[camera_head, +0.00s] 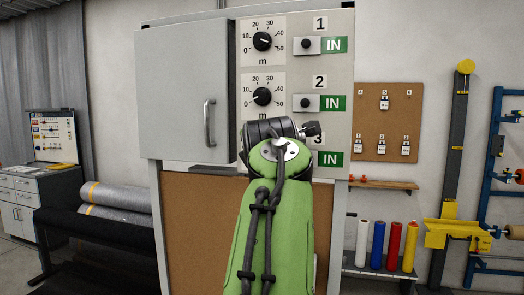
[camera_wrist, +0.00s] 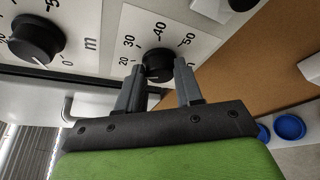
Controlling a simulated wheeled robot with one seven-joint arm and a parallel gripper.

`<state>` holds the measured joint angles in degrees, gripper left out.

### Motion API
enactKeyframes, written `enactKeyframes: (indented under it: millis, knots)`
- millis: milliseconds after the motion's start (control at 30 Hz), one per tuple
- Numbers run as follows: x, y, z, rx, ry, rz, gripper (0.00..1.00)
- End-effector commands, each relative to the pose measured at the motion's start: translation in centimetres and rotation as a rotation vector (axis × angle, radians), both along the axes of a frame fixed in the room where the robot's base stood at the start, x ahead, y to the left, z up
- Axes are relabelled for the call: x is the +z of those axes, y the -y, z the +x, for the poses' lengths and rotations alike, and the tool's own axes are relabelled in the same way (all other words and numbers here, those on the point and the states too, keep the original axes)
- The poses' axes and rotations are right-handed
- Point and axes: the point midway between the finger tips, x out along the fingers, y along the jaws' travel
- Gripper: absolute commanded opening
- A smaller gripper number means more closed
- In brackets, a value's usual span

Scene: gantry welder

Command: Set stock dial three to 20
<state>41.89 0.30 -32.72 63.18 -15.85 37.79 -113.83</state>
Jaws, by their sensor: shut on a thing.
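Stock dial three is a black knob (camera_wrist: 159,66) on a white scale plate (camera_wrist: 130,25) with 20, 30, 40 and 50 readable in the wrist view. My gripper (camera_wrist: 160,73) has one finger on each side of this knob and is shut on it. The knob's pointer mark is hidden, so I cannot read its setting. In the head view my green arm and dark wrist (camera_head: 275,150) cover dial three. Part of the label 3 and its green IN plate (camera_head: 330,160) show beside the wrist.
Dial one (camera_head: 262,41) and dial two (camera_head: 262,96) sit above on the same panel, with switches and IN plates to their right. A grey door (camera_head: 180,90) with a handle is at left. Brown board (camera_head: 195,230) lies below the panel. Coloured rolls (camera_head: 394,246) stand at right.

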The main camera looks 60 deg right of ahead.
Motion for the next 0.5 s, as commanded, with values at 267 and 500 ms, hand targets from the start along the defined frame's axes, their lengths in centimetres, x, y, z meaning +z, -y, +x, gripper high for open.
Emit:
enactKeyframes:
  millis: [267, 500]
  knots:
    - [-0.2, 0.05, 0.02, -0.002, -0.013, 0.004, 0.05]
    - [-0.2, 0.05, 0.02, -0.001, -0.012, 0.005, 0.43]
